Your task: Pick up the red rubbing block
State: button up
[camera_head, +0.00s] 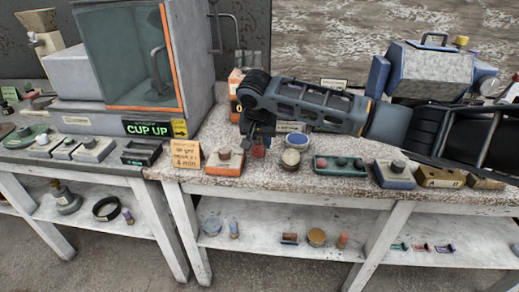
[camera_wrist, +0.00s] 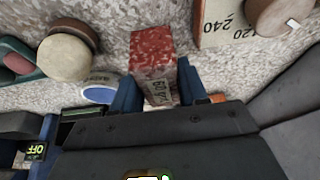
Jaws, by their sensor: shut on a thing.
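The red rubbing block (camera_wrist: 153,52) has a speckled red top and a pale side with printed lettering. In the wrist view it stands between the two blue fingers of my gripper (camera_wrist: 158,90), which are shut on it. In the head view my gripper (camera_head: 258,140) points down over the speckled worktop, and a small red part of the block (camera_head: 259,150) shows below the fingers. The frames do not show clearly whether the block touches the worktop.
A round tan-topped pot (camera_head: 290,159) and a blue-topped round tub (camera_head: 297,141) stand just right of my gripper. An orange-based box with a knob (camera_head: 226,168) is at its left. A green tray (camera_head: 340,165) lies further right. The glass-fronted cabinet (camera_head: 140,60) stands at left.

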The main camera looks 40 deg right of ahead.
jog(key=s+d+r+b, duration=0.1)
jog(key=s+d+r, duration=0.5)
jog(key=s, duration=0.3)
jog(key=shift+s+d+r, duration=0.2)
jog(key=shift+s+r, duration=0.2)
jog(key=shift+r, duration=0.45)
